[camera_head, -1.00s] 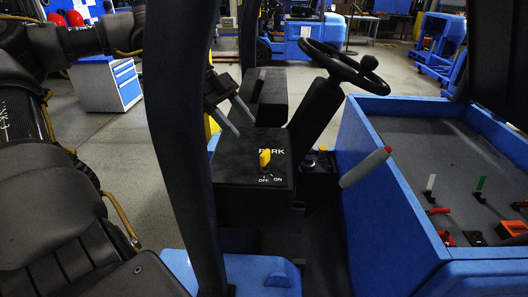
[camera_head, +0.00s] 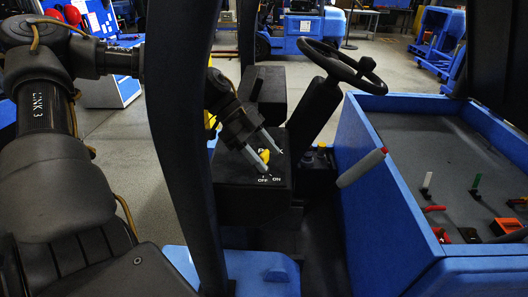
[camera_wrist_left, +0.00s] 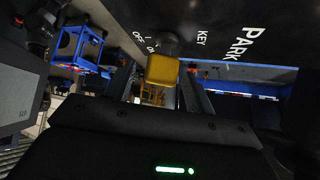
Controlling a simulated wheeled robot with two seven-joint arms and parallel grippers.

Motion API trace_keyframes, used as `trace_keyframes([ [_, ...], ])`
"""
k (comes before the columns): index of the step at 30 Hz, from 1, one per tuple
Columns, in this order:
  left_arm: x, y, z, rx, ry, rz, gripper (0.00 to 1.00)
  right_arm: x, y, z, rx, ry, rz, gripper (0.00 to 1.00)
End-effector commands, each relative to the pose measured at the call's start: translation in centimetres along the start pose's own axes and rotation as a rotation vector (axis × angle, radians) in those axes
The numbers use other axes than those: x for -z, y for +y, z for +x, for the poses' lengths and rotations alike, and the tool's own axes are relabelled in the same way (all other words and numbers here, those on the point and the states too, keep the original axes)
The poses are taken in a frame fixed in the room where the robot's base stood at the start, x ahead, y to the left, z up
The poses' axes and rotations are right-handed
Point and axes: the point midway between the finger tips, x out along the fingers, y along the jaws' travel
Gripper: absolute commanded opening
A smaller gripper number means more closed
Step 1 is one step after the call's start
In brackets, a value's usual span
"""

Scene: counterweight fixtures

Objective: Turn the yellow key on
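The yellow key (camera_head: 265,154) stands in the top of a black panel (camera_head: 228,168) beside the steering column, above OFF and ON markings. It also shows close up in the left wrist view (camera_wrist_left: 162,70), its grey stem entering the panel. My left gripper (camera_head: 270,157) is open, with its two grey fingers on either side of the key. In the left wrist view the key sits between the fingers with gaps showing; no contact is visible. The fingers partly cover the PARK lettering in the head view. Which marking the key points at I cannot tell. My right gripper is not in view.
A black steering wheel (camera_head: 342,62) stands behind and right of the panel. A dark pillar (camera_head: 182,130) rises left of it, in front of my left arm.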

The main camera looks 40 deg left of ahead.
Motion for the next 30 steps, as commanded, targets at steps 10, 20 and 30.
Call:
trace_keyframes([
  [10, 0.0, 0.0, 0.0, 0.000, 0.000, 0.000, 0.10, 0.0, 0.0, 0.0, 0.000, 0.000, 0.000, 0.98],
  [20, -0.5, -0.2, 0.4, -0.158, -0.006, 0.157, 0.10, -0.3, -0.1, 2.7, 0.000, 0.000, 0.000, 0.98],
  [30, 0.0, 0.0, 0.0, -0.285, 0.001, 0.284, 0.10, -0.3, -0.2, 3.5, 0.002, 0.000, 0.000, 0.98],
])
